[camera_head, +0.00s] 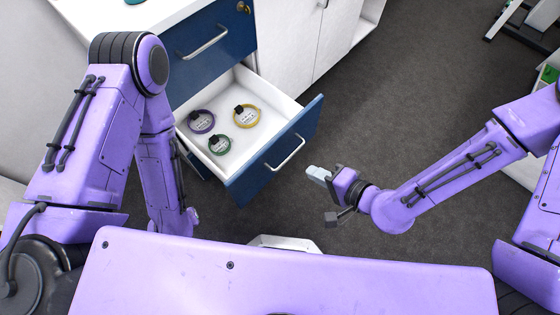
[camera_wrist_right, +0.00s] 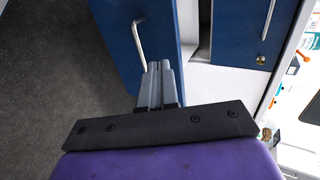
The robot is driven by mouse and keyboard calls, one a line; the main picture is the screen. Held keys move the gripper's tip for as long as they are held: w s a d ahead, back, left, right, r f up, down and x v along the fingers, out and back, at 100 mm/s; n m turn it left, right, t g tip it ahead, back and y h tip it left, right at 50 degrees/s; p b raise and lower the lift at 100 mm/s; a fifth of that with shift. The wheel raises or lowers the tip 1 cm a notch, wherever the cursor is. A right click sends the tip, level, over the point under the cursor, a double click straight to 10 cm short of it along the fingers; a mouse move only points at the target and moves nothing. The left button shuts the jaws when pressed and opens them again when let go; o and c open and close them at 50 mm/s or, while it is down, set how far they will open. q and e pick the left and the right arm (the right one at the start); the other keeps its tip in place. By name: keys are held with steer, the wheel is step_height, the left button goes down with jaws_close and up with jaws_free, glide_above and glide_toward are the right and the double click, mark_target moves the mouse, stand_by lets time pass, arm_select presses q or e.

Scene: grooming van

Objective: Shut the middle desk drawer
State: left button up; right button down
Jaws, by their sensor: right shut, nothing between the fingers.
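The middle desk drawer (camera_head: 240,172) is pulled out, with a white inside and a blue front (camera_head: 296,140) bearing a silver bar handle (camera_head: 285,154). It holds a purple, a yellow and a green ring-shaped item. My right gripper (camera_head: 318,173) is shut and empty, just to the right of the drawer front in the head view. In the right wrist view its fingertips (camera_wrist_right: 157,66) point at the blue front (camera_wrist_right: 120,50), near the handle (camera_wrist_right: 138,42); I cannot tell if they touch. My left arm hangs at the left; its gripper is not clearly visible.
Above the open drawer is a closed blue drawer (camera_head: 208,42) with a handle and a brass lock. White cabinet doors (camera_head: 318,42) stand beyond. Dark carpet (camera_head: 400,110) lies clear right of the drawer.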

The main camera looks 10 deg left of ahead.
steer(key=b+x, duration=0.2)
steer(key=x, duration=0.1)
glide_toward(271, 148)
steer(key=x, duration=0.6)
steer(key=shift+s, duration=0.15)
steer(key=shift+a+f, duration=0.1)
steer(key=shift+a, duration=0.1)
steer(key=shift+w, duration=0.2)
